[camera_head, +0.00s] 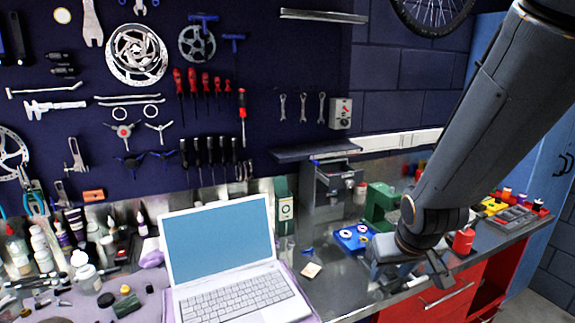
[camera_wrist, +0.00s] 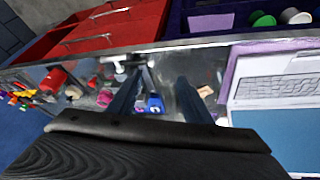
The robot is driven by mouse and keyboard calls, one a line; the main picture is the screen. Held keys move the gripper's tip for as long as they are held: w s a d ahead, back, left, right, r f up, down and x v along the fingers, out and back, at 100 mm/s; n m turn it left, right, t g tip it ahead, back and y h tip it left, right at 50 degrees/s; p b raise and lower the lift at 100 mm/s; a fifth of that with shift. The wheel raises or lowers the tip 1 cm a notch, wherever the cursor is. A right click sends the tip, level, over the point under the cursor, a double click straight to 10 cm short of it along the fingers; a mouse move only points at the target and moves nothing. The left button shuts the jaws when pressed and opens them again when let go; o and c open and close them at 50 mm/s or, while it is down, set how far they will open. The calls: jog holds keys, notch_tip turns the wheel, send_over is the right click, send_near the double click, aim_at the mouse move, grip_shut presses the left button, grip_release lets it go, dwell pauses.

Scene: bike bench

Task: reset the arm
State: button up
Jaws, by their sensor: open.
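My arm comes in from the upper right in the head view, and my gripper (camera_head: 415,278) hangs low over the right part of the bench top. In the wrist view my gripper (camera_wrist: 160,85) shows two dark fingers spread apart with nothing between them. A blue tray (camera_head: 352,239) with small round parts lies just left of my gripper, and it also shows beyond the fingers in the wrist view (camera_wrist: 154,104). A red container (camera_head: 463,241) stands just right of my gripper. My wrist hides part of the bench behind it.
A green object (camera_head: 381,204) and a grey drawer box (camera_head: 333,186) stand behind. Red drawers (camera_head: 440,296) are below the bench edge. Tools hang on the dark pegboard (camera_head: 300,60).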

jog(key=s+a+f+g, duration=0.1)
jog(key=s+a+g, duration=0.25)
jog(key=s, duration=0.35)
notch_tip(320, 180, down, 11)
jog(key=b, duration=1)
jog(key=shift+m+g+y, duration=0.3)
jog(key=shift+m+g, duration=0.1)
jog(key=shift+g, duration=0.05)
